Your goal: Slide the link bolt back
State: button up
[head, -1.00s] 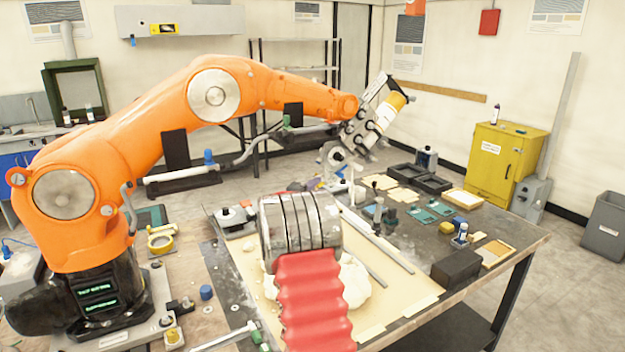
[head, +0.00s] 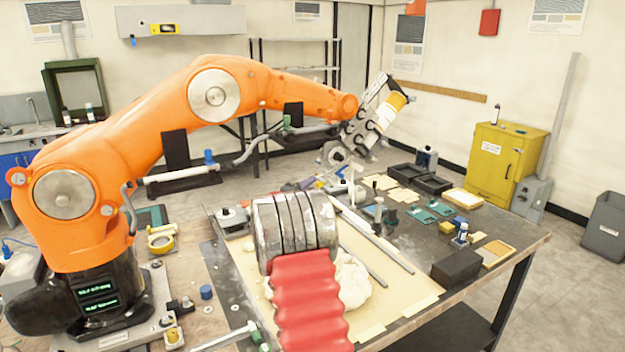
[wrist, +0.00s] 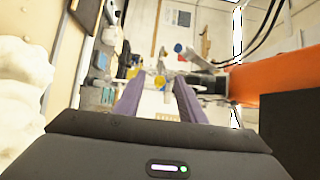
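I cannot clearly pick out the link bolt in either view. An orange robot arm (head: 215,95) reaches across from the left, with a tool holding a yellow-and-white cartridge (head: 390,108) at its end. A bent grey pipe (head: 245,148) runs below its forearm. In the wrist view my gripper (wrist: 158,100) has two purple fingers standing apart, with nothing seen between them. An orange surface (wrist: 265,78) lies to their right. In the head view the gripper is hidden; the red ribbed sleeve and grey ringed cylinder at front centre appear to be my arm.
A lump of white foam (head: 352,283) lies on the workbench (head: 405,305), and white foam (wrist: 20,80) fills the wrist view's left edge. Black trays (head: 420,180), a dark block (head: 456,267) and small parts crowd the bench's right side. A yellow cabinet (head: 505,165) stands behind.

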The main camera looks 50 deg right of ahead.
jog(key=shift+w+a, duration=0.25)
jog(key=shift+a, duration=0.45)
jog(key=shift+w+a, duration=0.2)
jog(key=shift+a, duration=0.5)
